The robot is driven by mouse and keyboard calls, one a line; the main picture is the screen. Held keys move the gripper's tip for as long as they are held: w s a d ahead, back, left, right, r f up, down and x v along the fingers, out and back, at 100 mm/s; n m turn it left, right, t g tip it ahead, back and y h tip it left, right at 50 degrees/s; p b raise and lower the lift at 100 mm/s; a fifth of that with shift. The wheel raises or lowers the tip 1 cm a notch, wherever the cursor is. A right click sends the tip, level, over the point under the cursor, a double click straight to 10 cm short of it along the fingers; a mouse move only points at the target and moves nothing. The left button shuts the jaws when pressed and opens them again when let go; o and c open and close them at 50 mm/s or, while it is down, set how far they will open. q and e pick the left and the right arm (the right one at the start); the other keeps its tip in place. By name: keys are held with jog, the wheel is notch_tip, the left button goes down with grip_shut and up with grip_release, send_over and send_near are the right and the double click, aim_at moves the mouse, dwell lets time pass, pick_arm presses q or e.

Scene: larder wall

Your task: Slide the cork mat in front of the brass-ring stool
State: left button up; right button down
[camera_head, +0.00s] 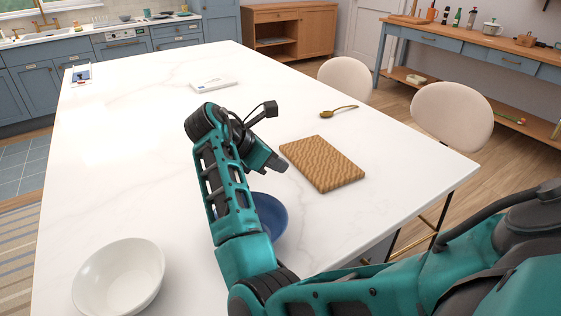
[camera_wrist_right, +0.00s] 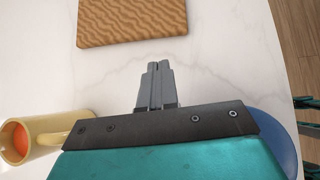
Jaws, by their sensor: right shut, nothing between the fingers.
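The cork mat (camera_head: 322,164), a brown rectangle with a wavy pattern, lies flat on the white table near its right edge. It also shows at the top of the right wrist view (camera_wrist_right: 132,20). My right gripper (camera_head: 277,164) is shut and empty, just left of the mat; in the wrist view its fingertips (camera_wrist_right: 158,68) are apart from the mat's near edge. Two cream stools stand along the right side, a nearer one (camera_head: 452,115) and a farther one (camera_head: 346,77). Brass-coloured bars show below the nearer one; the farther one's lower part is hidden. My left gripper is out of view.
A blue bowl (camera_head: 270,214) sits partly behind my right forearm, and a white bowl (camera_head: 118,277) stands front left. A yellow mug (camera_wrist_right: 48,132) shows in the wrist view. A gold spoon (camera_head: 338,111) and a white box (camera_head: 214,85) lie beyond the mat. The table's left half is mostly clear.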

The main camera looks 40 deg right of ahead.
aim_at(310, 180)
jog(key=x, duration=0.9)
jog(key=shift+w+d+f, duration=0.1)
jog(key=shift+d+f, duration=0.15)
